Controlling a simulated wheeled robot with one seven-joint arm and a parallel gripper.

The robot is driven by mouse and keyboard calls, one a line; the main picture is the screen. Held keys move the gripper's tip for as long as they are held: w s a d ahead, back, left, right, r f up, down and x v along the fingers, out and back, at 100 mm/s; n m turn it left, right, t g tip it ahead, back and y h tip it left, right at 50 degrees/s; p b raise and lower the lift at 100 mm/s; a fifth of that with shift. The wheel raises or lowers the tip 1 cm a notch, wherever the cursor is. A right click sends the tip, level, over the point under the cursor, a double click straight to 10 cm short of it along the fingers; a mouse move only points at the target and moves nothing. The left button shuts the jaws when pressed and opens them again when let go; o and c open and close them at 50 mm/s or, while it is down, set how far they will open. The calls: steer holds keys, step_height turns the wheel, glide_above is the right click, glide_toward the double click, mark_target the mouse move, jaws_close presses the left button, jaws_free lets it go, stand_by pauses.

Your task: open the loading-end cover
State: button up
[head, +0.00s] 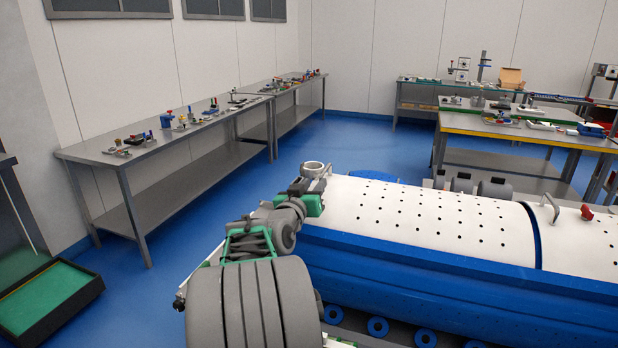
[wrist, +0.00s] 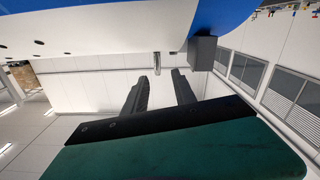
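The machine is a long drum with a white, perforated curved top over a blue body (head: 430,270). A dark seam splits the top into a left cover section (head: 430,215) and a right section (head: 578,248); both look closed. I cannot tell by marking which is the loading-end cover. My gripper (head: 316,190) is at the left end of the left section, partly hidden by my arm. In the wrist view my gripper (wrist: 161,75) has two dark fingers apart with nothing clearly between them. The white cover surface fills the top left there. Small grey posts show near the fingertips.
The right section carries a metal handle (head: 546,206) and a red knob (head: 587,212). A long grey bench (head: 180,150) with small parts runs along the left wall. Other workbenches (head: 535,136) stand at the back right. A green-lined tray (head: 45,298) lies at lower left. Blue floor is clear between.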

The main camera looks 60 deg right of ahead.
mark_target(321, 176)
steer(key=d+p, duration=0.1)
steer(key=d, duration=0.1)
steer(key=d+p, duration=0.1)
steer(key=d, duration=0.2)
steer(key=w+d, duration=0.1)
steer(key=d, duration=0.2)
steer(key=shift+r+p, duration=0.15)
steer(key=shift+p, duration=0.25)
steer(key=shift+s, duration=0.1)
steer(key=shift+c, duration=0.4)
jaws_close()
stand_by(0.3)
